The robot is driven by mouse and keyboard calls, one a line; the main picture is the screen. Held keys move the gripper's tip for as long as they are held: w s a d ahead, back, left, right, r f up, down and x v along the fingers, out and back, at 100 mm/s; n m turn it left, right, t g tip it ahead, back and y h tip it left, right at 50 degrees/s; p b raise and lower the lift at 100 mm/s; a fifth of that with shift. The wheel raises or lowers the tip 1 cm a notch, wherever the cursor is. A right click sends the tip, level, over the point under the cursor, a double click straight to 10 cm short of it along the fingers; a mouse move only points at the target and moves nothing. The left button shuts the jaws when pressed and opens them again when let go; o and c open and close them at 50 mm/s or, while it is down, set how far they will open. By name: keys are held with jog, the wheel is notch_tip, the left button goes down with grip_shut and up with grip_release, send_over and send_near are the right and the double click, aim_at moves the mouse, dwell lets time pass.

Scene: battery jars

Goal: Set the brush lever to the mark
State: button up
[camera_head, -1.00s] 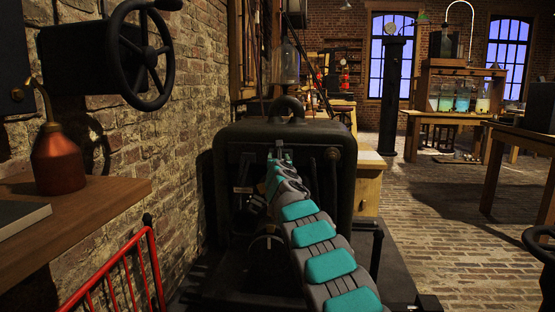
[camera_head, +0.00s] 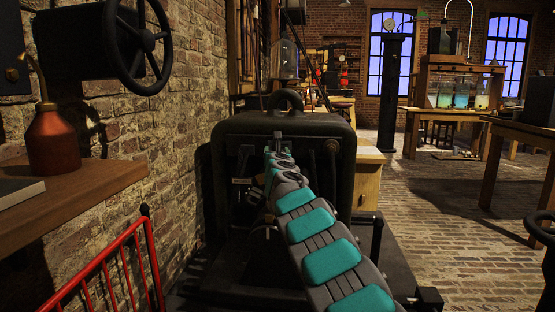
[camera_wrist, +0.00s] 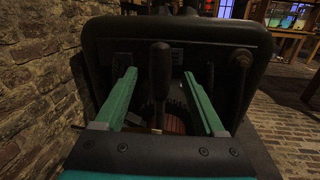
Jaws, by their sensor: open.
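A dark, rounded machine housing (camera_head: 330,128) with a carrying loop on top stands ahead of me. In the wrist view the same housing (camera_wrist: 215,35) fills the middle. A dark upright lever with a thick rounded handle (camera_wrist: 160,65) stands in front of its face, taken to be the brush lever. My gripper (camera_wrist: 159,73) is open, one teal finger on each side of the lever, with gaps to both. Neither finger visibly touches it. Ribbed, copper-coloured windings (camera_wrist: 174,122) show low behind the lever. I cannot make out the mark. In the head view my arm hides most of the gripper and lever.
A brick wall (camera_head: 190,120) runs close on the left, with a handwheel (camera_head: 141,45) and a shelf (camera_head: 85,190) holding a copper oil can (camera_head: 52,142). A red rail (camera_head: 125,245) stands at lower left. The brick floor (camera_head: 440,230) is open on the right.

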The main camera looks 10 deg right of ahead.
jog(key=shift+s+a+f+b, duration=0.15)
jog(key=shift+s+b, duration=0.5)
jog(key=shift+s, duration=1.1)
